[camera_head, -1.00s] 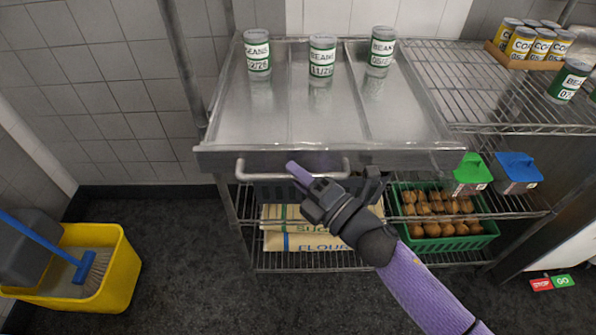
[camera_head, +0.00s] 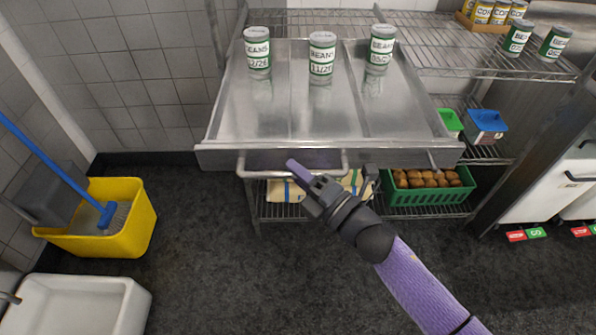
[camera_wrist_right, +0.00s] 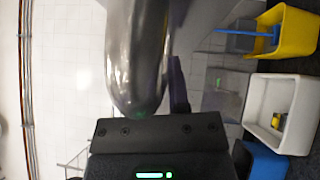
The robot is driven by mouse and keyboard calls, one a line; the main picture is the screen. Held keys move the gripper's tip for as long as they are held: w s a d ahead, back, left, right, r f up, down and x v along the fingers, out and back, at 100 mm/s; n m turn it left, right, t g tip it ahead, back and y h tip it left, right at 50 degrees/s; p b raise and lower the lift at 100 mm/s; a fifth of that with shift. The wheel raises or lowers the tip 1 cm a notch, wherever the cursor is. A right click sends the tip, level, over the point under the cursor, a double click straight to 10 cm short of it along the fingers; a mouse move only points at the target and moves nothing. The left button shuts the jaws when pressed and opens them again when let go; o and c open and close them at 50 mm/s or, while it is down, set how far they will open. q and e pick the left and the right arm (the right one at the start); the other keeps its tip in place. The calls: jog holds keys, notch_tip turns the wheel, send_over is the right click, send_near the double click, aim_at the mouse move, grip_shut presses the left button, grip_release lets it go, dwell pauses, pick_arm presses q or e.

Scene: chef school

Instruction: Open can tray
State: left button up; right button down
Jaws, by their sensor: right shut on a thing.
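The can tray (camera_head: 262,130) is a shiny metal tray with three lanes, slid out from the wire shelf toward me. Three green-and-white bean cans stand upright near its back: a left can (camera_head: 257,50), a middle can (camera_head: 322,56) and a right can (camera_head: 381,48). A metal bar handle (camera_head: 262,174) runs along the tray's front. My right gripper (camera_head: 306,180) is at this handle, shut on it. In the right wrist view the handle (camera_wrist_right: 137,60) shows large and blurred at my right gripper (camera_wrist_right: 160,112). My left gripper is not in view.
A wire shelf (camera_head: 455,58) holds more cans at the right. A green crate of brown round items (camera_head: 425,206) sits on the lower shelf. A yellow mop bucket (camera_head: 135,232) and a white basin (camera_head: 78,305) stand at the left. The dark floor between is clear.

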dwell(0.3)
jog(key=c, duration=0.6)
grip_release()
jog(key=shift+d, duration=0.1)
jog(key=v, duration=1)
jog(key=shift+p, duration=0.3)
